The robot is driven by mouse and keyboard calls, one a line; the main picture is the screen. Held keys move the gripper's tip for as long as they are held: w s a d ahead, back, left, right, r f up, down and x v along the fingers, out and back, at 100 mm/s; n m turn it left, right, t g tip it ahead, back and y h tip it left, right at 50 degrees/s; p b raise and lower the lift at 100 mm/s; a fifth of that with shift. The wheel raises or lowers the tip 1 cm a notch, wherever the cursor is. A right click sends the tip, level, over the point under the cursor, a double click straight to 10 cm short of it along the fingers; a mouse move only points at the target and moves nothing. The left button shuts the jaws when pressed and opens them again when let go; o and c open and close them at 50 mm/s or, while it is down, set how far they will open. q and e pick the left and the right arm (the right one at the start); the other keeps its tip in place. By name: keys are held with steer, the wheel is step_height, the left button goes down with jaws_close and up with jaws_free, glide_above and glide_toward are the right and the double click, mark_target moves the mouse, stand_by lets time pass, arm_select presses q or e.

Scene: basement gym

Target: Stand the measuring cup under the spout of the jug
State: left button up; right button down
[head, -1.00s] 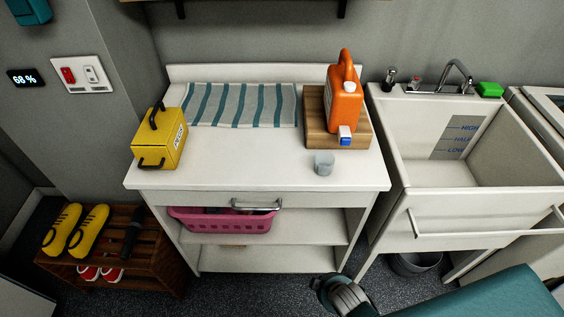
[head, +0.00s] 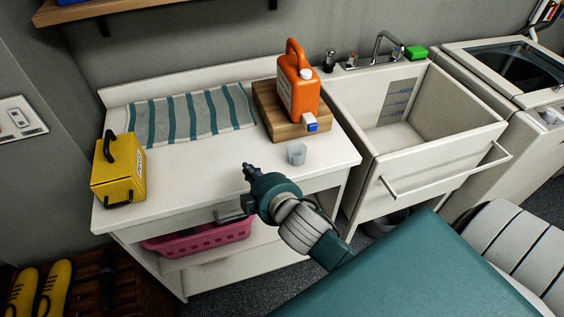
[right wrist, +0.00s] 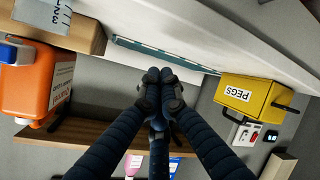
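The small grey translucent measuring cup (head: 297,154) stands upright on the white counter, in front of the wooden block and a little left of the spout. It also shows cut off at the top left of the right wrist view (right wrist: 50,17). The orange jug (head: 299,92) stands on the wooden block, its white and blue spout (head: 310,123) facing front; the jug (right wrist: 33,82) is upside down in the right wrist view. My right gripper (head: 248,171) is left of the cup near the counter's front edge, empty; its fingertips (right wrist: 160,78) meet. My left gripper is out of view.
The wooden block (head: 270,112) overhangs little and bears the jug. A yellow peg box (head: 119,172) stands at the counter's left end, and a striped towel (head: 190,115) lies at the back. The sink (head: 420,120) is on the right. The counter's middle is clear.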

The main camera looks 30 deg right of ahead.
steer(key=w+a+r+n+t+y, duration=0.3)
steer(key=a+r+n+y, duration=0.15)
steer(key=r+n, duration=0.4)
steer(key=w+a+r+n+t+y, duration=0.35)
steer(key=a+r+n, duration=0.2)
steer(key=r, duration=0.65)
steer(key=s+a+r+n+g+y, duration=0.2)
steer(key=s+a+n+g+y, duration=0.35)
steer(key=n, duration=0.45)
steer(key=s+a+r+n+g+y, duration=0.2)
steer(key=a+n+g+y, duration=0.3)
steer(key=a+n+y, duration=0.4)
steer(key=n+g+h, duration=0.9)
steer(key=n+h, duration=0.8)
steer(key=h, duration=0.5)
glide_toward(286, 170)
steer(key=s+a+r, duration=0.2)
steer(key=a+r, duration=0.1)
step_height(286, 170, down, 9)
steer(key=p, duration=0.3)
steer(key=shift+w+a, duration=0.15)
steer(key=d, duration=0.1)
steer(key=w+p, duration=0.1)
steer(key=d+p, duration=0.1)
steer(key=shift+w+d+f, duration=0.2)
steer(key=shift+w+d, duration=0.05)
steer(key=shift+d, duration=0.15)
steer(key=shift+w+d+f, duration=0.15)
steer(key=shift+w+d, duration=0.05)
steer(key=shift+d, duration=0.25)
